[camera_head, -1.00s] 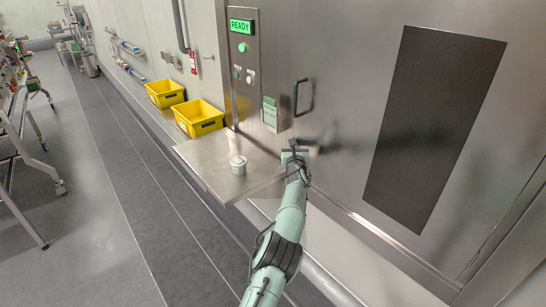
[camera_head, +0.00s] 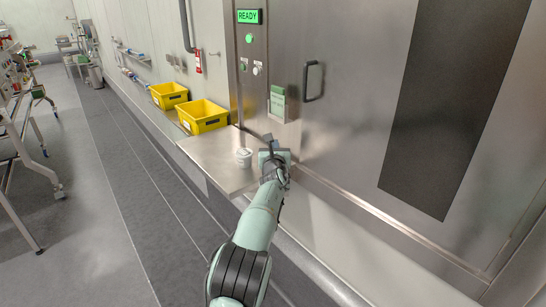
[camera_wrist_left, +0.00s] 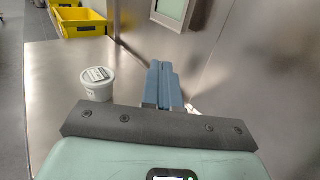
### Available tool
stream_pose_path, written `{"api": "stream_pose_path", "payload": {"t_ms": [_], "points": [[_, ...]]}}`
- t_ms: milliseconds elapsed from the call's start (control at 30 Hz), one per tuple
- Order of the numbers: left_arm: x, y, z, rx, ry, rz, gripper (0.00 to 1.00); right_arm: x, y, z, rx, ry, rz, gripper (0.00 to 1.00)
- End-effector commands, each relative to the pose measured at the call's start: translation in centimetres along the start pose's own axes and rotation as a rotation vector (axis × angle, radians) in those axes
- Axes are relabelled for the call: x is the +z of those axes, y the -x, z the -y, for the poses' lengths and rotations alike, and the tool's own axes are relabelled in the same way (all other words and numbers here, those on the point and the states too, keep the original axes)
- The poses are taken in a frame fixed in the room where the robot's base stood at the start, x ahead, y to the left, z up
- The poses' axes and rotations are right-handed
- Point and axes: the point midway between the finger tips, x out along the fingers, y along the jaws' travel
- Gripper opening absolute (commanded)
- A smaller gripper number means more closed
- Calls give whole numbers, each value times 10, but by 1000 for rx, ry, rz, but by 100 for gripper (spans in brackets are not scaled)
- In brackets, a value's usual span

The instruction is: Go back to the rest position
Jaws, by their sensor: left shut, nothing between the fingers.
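My left gripper (camera_head: 269,142) is over the right part of the steel shelf, close to the metal wall. Its blue-grey fingers (camera_wrist_left: 165,84) are together in the left wrist view, with nothing between them. A small white lidded tub (camera_head: 243,157) stands upright on the shelf (camera_head: 212,160), just left of the gripper and apart from it. The tub also shows left of the fingers in the left wrist view (camera_wrist_left: 97,86). My right gripper is in neither view.
Two yellow bins (camera_head: 203,116) (camera_head: 169,95) stand beyond the shelf along the wall. A control panel with a lit READY sign (camera_head: 248,16) and a door handle (camera_head: 313,81) are on the steel wall. The floor at left is open, with a metal frame (camera_head: 25,150) at its edge.

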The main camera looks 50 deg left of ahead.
Motion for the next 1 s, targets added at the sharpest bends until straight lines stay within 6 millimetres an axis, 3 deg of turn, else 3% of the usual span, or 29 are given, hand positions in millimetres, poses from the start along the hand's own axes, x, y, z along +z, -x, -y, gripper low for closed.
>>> {"api": "stream_pose_path", "payload": {"t_ms": [433, 567, 667, 767, 867, 1000], "points": [[0, 7, -7, -2, 1, 0, 0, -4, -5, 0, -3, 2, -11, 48], [-24, 8, -2, -6, 43, -54, 0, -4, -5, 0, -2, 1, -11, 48], [-74, 12, 8, -7, 140, -165, 0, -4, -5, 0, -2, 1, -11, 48], [-144, 26, 24, 5, 282, -327, 0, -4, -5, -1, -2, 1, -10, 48], [-216, 50, 41, 38, 438, -498, 0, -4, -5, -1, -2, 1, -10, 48], [-310, 100, 62, 123, 653, -733, 0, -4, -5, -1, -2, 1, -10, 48]]}}
